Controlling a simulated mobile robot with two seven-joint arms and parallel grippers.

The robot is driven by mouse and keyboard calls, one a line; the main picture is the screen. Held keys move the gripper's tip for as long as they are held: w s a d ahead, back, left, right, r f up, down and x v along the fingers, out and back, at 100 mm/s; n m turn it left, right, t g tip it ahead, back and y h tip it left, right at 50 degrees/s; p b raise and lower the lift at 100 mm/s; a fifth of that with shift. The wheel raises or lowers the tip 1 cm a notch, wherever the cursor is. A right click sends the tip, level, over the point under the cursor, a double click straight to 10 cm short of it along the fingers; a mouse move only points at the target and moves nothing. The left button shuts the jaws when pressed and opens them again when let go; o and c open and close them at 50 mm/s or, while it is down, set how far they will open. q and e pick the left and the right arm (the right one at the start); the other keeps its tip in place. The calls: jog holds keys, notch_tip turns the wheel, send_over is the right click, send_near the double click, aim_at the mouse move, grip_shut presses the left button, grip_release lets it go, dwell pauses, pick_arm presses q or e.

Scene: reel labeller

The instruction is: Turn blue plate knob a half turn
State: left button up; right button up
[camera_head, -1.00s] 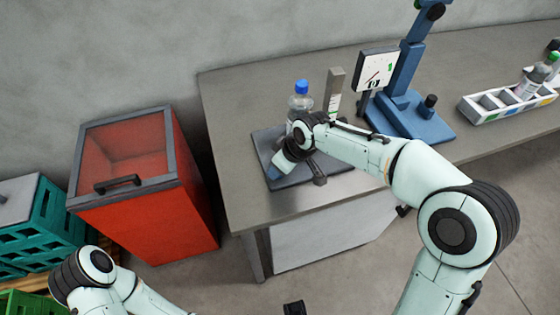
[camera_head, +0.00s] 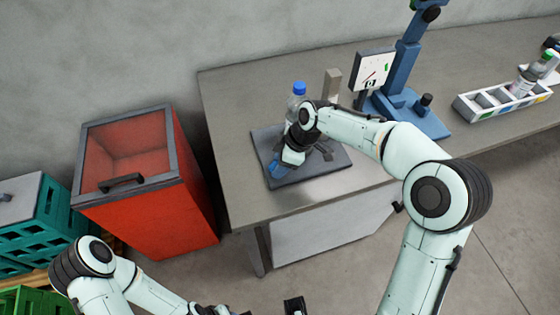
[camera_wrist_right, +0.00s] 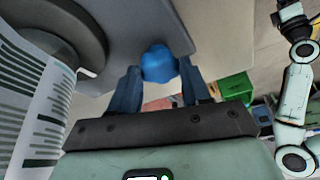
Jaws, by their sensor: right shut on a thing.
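The blue plate knob (camera_wrist_right: 160,62) shows in the right wrist view as a round blue cap at the edge of the dark grey plate (camera_head: 335,165). My right gripper (camera_wrist_right: 160,74) is shut on it, with one blue finger on each side. In the head view my right gripper (camera_head: 277,168) is low at the plate's left front part. The knob there is hard to tell from the blue fingers. My left arm (camera_head: 100,270) is at the bottom left of the head view.
A clear bottle with a blue cap (camera_head: 299,88) stands behind my right wrist. A grey upright post (camera_head: 332,88) is beside it. A blue stand (camera_head: 415,118) and a white compartment tray (camera_head: 470,112) are to the right. A red bin (camera_head: 150,215) stands left of the table.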

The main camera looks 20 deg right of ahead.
dwell(0.3)
jog(key=o, duration=1.1)
jog(key=shift+c, duration=0.2)
jog(key=p+v, duration=0.1)
jog(key=v, duration=1.2)
jog(key=shift+d+r, duration=0.1)
